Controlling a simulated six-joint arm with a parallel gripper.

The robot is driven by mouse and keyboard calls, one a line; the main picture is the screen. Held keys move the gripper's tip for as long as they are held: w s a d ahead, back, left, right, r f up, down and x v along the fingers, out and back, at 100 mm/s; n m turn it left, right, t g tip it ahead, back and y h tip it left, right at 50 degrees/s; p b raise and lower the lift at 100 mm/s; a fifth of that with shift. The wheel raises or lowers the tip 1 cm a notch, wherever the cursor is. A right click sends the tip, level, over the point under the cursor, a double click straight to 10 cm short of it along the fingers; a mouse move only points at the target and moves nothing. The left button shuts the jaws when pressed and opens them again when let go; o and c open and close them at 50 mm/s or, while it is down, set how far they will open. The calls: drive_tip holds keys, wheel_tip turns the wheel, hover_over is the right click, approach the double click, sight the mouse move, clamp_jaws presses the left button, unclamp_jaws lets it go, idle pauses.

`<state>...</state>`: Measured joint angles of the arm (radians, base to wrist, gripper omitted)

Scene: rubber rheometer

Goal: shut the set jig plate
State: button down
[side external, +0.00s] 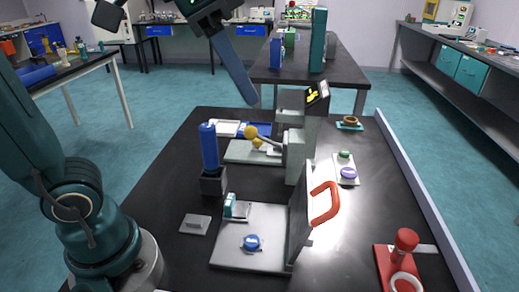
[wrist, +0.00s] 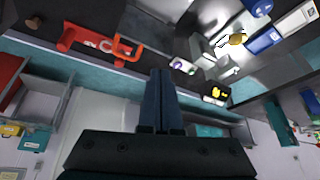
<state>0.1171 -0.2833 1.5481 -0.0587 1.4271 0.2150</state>
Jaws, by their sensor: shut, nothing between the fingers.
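The set jig has a flat grey base (side external: 222,250) at the front of the black table, with its hinged plate (side external: 299,222) standing near upright along the base's right edge. A red handle (side external: 326,203) sticks out from the plate's right side. The handle also appears in the wrist view (wrist: 128,48). A blue-and-white round piece (side external: 251,242) and a small teal-and-white block (side external: 236,207) sit on the base. My gripper (side external: 250,101) is shut and empty, high above the table and behind the jig, apart from the handle. Its closed fingers show in the wrist view (wrist: 160,76).
A grey instrument (side external: 296,140) with yellow knobs stands behind the jig. A blue cylinder (side external: 209,145) on a dark block stands left of it. A red stand (side external: 404,258) is at front right.

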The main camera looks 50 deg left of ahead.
drive_tip(key=w+d+r+m+g+h, duration=0.1)
drive_tip(key=w+d+r+m, duration=0.1)
drive_tip(key=w+d+m, duration=0.35)
drive_tip(key=w+d+f+g, duration=0.2)
drive_tip(key=w+d+f, duration=0.1)
drive_tip(key=d+f, duration=0.3)
hover_over(312, 203)
drive_tip(key=w+d, duration=0.2)
drive_tip(key=d, duration=0.2)
wheel_tip(312, 203, down, 9)
drive_tip(key=shift+r, duration=0.15)
drive_tip(key=shift+s, duration=0.1)
idle(0.5)
